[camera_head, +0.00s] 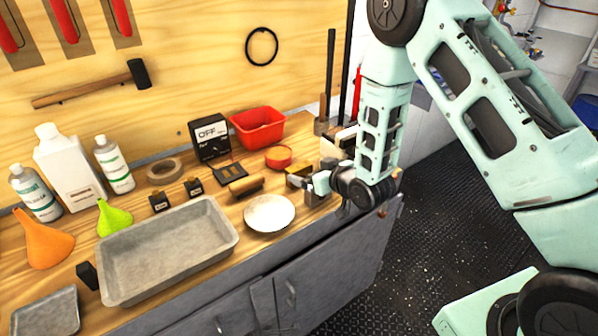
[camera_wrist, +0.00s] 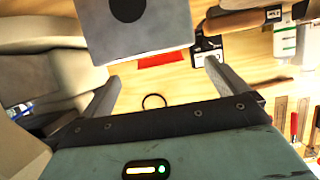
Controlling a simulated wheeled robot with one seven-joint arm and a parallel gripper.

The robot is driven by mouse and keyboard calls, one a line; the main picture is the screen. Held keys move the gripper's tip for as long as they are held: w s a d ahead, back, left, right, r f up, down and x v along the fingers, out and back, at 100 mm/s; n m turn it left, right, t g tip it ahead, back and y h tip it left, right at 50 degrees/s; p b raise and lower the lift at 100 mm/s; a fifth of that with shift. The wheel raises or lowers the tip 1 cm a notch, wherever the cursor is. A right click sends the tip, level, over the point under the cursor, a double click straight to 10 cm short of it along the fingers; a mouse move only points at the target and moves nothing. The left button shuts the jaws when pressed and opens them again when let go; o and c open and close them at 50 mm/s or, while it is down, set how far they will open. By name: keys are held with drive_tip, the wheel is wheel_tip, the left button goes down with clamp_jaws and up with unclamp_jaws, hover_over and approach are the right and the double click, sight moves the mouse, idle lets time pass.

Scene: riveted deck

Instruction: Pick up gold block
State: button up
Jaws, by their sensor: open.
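The gold block (camera_head: 298,170) sits on the wooden workbench near its right end, behind the white bowl. My gripper (camera_head: 313,186) is just to the right of the block and low over the bench, with its fingers toward the block. In the wrist view my gripper (camera_wrist: 160,76) is open, its two dark fingers spread apart with nothing visibly clamped. A large grey face with a black round spot lies just beyond the fingers there. It may be the near side of the gold block, but its colour does not settle this. I cannot tell whether a finger touches the block.
A white bowl (camera_head: 269,213), a red-topped round tin (camera_head: 278,156) and a brown-handled brush (camera_head: 246,186) lie near the block. A red bin (camera_head: 258,127) and black OFF box (camera_head: 210,138) stand behind. A grey tray (camera_head: 165,252) takes up the left front.

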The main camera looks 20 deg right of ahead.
sight(298, 166)
drive_tip(key=shift+d+p+x, duration=0.2)
drive_tip(key=shift+p+x, duration=1)
drive_tip(key=shift+x, duration=1.95)
drive_tip(key=shift+f, duration=0.2)
drive_tip(key=c, duration=1.2)
drive_tip(key=shift+r, duration=0.1)
drive_tip(key=shift+c, duration=0.8)
